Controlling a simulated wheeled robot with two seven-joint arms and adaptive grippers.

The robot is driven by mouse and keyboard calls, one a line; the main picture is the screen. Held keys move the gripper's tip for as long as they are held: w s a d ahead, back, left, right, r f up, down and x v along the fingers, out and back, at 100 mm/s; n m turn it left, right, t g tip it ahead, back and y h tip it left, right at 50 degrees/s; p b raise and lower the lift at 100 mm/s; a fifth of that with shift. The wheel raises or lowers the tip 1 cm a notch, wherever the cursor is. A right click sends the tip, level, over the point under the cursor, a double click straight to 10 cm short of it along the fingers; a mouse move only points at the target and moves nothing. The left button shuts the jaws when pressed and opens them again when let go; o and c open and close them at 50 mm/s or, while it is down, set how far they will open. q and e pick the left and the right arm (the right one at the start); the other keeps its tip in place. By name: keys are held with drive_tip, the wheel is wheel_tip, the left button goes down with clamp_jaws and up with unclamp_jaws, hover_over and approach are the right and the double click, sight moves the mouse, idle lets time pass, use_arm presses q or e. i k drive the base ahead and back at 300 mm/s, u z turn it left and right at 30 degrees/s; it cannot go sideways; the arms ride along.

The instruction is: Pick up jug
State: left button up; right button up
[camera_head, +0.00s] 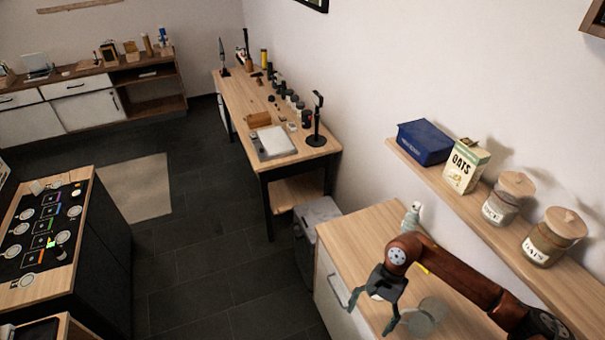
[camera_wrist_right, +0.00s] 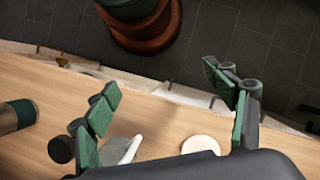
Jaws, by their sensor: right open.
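A grey-green rounded vessel, which looks like the jug (camera_head: 430,314), stands on the wooden counter at the lower right of the head view. My right gripper (camera_head: 373,312) is just left of it in that view, above the counter's front part, with its fingers spread and nothing between them. In the right wrist view my open gripper (camera_wrist_right: 165,112) has green-padded fingers on both sides. A pale curved piece, perhaps the jug's (camera_wrist_right: 122,150), shows beside the left finger, mostly hidden. My left gripper is not in view.
The wooden counter (camera_head: 347,236) also holds a pale bottle (camera_head: 411,218) near the wall. A shelf (camera_head: 440,182) above bears a blue box (camera_head: 425,142), an oats carton (camera_head: 466,166) and two lidded jars (camera_head: 508,197). A white disc (camera_wrist_right: 201,145) lies near the right finger.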

sight(421, 328)
drive_tip(key=k, duration=2.05)
